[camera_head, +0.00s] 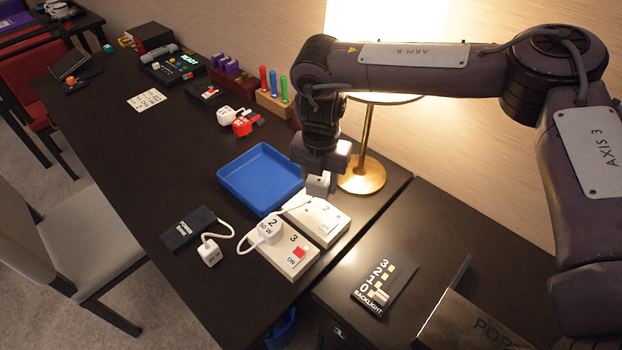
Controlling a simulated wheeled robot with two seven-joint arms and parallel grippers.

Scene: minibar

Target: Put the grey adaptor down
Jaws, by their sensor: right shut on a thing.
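The gripper body hides the adaptor's top. My left gripper is not in view.
A white plug (269,230) marked 2 sits on the strip near a red switch (300,252). A brass lamp (362,178) stands close behind my gripper. A black box (188,229) and white plug (209,252) lie left. The table's left middle is clear.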

